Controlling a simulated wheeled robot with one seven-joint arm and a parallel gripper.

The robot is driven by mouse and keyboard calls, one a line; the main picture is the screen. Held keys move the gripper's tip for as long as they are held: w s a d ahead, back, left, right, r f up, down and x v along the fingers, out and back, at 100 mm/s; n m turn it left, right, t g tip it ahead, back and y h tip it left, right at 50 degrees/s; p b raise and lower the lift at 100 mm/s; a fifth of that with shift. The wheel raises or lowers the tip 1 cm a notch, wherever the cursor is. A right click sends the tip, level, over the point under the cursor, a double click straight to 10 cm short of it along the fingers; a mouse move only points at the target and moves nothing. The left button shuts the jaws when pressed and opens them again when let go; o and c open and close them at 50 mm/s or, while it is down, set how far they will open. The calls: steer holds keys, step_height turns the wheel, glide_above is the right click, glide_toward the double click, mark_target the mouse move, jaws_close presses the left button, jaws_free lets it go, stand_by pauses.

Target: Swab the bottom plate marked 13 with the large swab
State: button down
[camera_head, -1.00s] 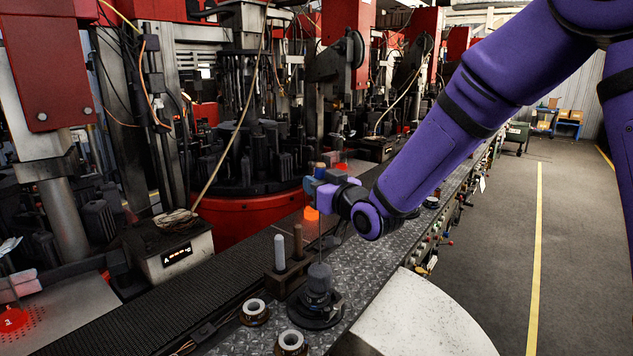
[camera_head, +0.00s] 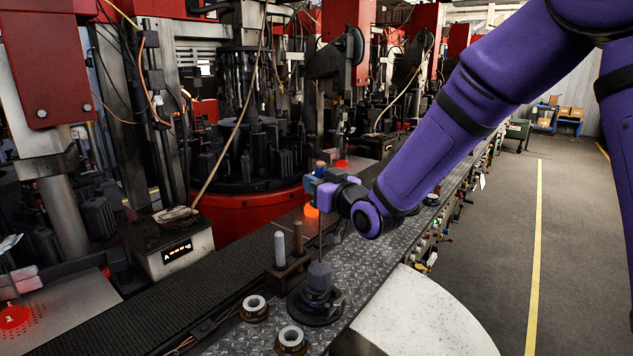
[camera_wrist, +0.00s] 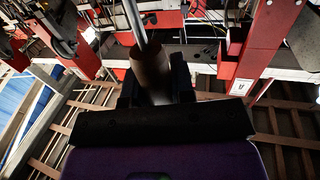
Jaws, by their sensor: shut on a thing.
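My gripper (camera_head: 322,183) is shut on a swab, above the near metal ledge in the head view. In the wrist view the swab's brown handle (camera_wrist: 151,70) stands between the two dark fingers, with a grey rod (camera_wrist: 135,20) running on from it. In the head view a thin dark rod hangs below my gripper towards a grey pot (camera_head: 320,279). I cannot tell whether they touch. The black moulds (camera_head: 255,150) stand in a ring on the red rotary base (camera_head: 245,212), left of my gripper. No number 13 is readable on any plate.
A rack (camera_head: 284,277) with a grey-topped rod and a brown rod stands beside the pot. Two ringed cups (camera_head: 291,340) are in front. A conveyor (camera_head: 175,305) runs along the machines, with an orange glow (camera_head: 311,211) near my gripper. A counter box (camera_head: 175,255) stands left.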

steer(key=shift+f, duration=0.25)
steer(key=shift+a, duration=0.2)
steer(key=shift+a+r, duration=0.1)
steer(key=shift+a, duration=0.7)
steer(key=shift+d, duration=1)
steer(key=shift+a, duration=0.1)
steer(key=shift+a, duration=0.9)
steer(key=shift+d, duration=0.1)
